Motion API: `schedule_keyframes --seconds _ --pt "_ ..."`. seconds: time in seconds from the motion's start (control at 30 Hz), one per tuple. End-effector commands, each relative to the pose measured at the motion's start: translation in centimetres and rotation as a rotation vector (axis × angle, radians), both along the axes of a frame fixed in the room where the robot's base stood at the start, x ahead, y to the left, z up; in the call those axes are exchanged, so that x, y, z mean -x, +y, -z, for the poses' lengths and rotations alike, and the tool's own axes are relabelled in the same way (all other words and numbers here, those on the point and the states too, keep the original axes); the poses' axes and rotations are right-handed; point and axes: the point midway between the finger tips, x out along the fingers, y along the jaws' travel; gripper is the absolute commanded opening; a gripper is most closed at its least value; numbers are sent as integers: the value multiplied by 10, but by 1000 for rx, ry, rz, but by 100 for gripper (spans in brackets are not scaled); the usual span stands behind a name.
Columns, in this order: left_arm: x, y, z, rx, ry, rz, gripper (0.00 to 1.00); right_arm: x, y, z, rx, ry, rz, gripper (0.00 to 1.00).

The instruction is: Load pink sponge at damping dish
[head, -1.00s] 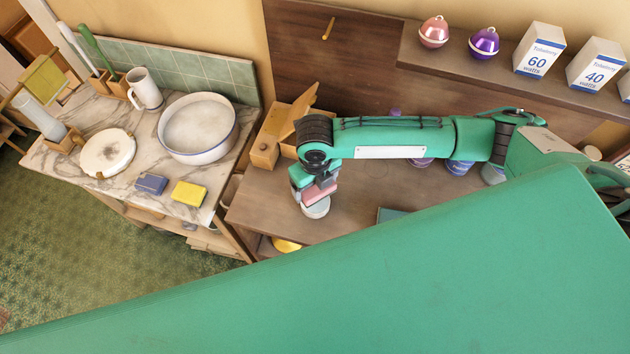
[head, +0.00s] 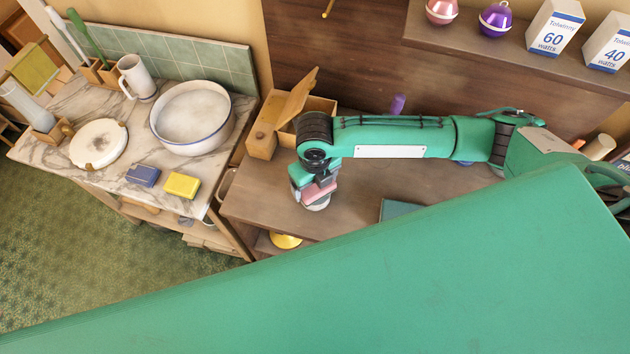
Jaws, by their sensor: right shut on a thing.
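My right gripper (head: 314,187) reaches down over the brown wooden worktop and is shut on the pink sponge (head: 318,192). A small pale round dish (head: 318,206), which looks like the damping dish, shows directly below the sponge. The sponge and gripper cover most of the dish. I cannot tell whether the sponge touches it or hangs just above. My left gripper is not in view.
A wooden box (head: 263,141) stands behind the gripper. A teal flat thing (head: 400,209) lies to the right. On the marble table (head: 160,205) at left are a basin (head: 192,148), a blue sponge (head: 143,176) and a yellow sponge (head: 182,185). Boxes (head: 556,27) stand on the shelf.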

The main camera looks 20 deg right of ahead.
Motion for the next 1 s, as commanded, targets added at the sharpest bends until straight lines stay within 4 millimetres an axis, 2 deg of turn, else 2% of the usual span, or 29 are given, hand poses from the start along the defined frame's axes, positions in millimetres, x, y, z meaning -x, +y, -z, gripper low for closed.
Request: schedule_keyframes --seconds 1.0 --pt "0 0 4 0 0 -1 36 0 0 9 0 1 0 63"
